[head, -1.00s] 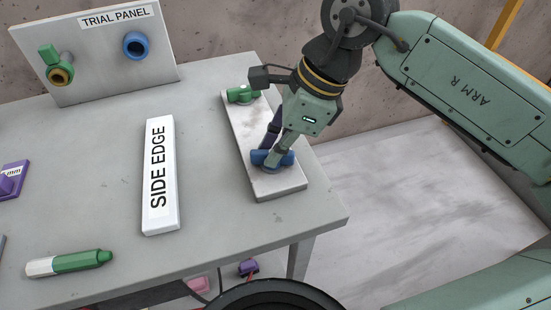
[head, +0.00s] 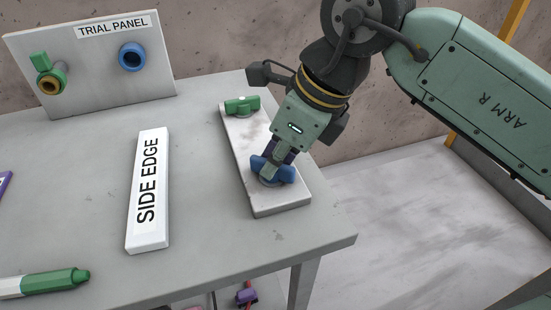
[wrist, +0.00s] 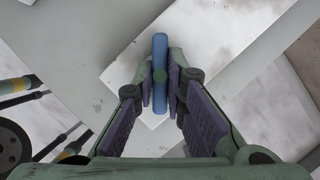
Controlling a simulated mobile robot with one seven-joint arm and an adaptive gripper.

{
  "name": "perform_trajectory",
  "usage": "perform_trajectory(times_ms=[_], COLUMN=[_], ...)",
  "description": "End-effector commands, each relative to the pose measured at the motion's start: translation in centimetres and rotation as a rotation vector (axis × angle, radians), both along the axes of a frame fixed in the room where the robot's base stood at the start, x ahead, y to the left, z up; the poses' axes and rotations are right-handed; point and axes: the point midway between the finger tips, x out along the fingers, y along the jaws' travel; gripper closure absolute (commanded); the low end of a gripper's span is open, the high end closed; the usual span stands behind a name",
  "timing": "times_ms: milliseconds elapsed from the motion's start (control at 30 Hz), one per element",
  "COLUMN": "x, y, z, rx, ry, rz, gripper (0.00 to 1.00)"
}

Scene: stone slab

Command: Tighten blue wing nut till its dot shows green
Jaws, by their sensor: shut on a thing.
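The blue wing nut (head: 287,174) sits near the front end of the pale stone slab (head: 246,147) on the table. My gripper (head: 272,163) points down at it from above and is shut on its wings. In the wrist view the blue wing nut (wrist: 160,46) stands upright in the picture between the two finger pads of my gripper (wrist: 160,88). A round green dot shows at the middle of the nut there. The fingers hide part of the nut in both views.
A green wing nut (head: 243,104) sits at the slab's far end. A white block marked SIDE EDGE (head: 150,190) lies left of the slab. The trial panel (head: 95,75) stands at the back left. A green and white marker (head: 50,282) lies front left. The table's right edge is close by.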

Motion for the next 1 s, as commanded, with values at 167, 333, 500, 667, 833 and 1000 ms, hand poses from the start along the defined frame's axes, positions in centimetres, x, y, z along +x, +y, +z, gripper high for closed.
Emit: perform_trajectory(times_ms=[167,333,500,667,833,1000], x=[0.0,0.0,0.0,0.0,0.0,-0.4], y=[0.0,0.0,0.0,0.0,-0.2,-1.0], z=[0.0,0.0,0.0,0.0,0.4,2.7], rx=[-0.001,-0.001,-0.001,0.000,-0.001,0.001], ry=[0.000,0.000,0.000,-0.001,-0.001,-0.004], rz=[0.000,0.001,0.001,0.002,0.001,0.000], gripper=[1.00,0.78,0.68,0.68,0.68,0.68])
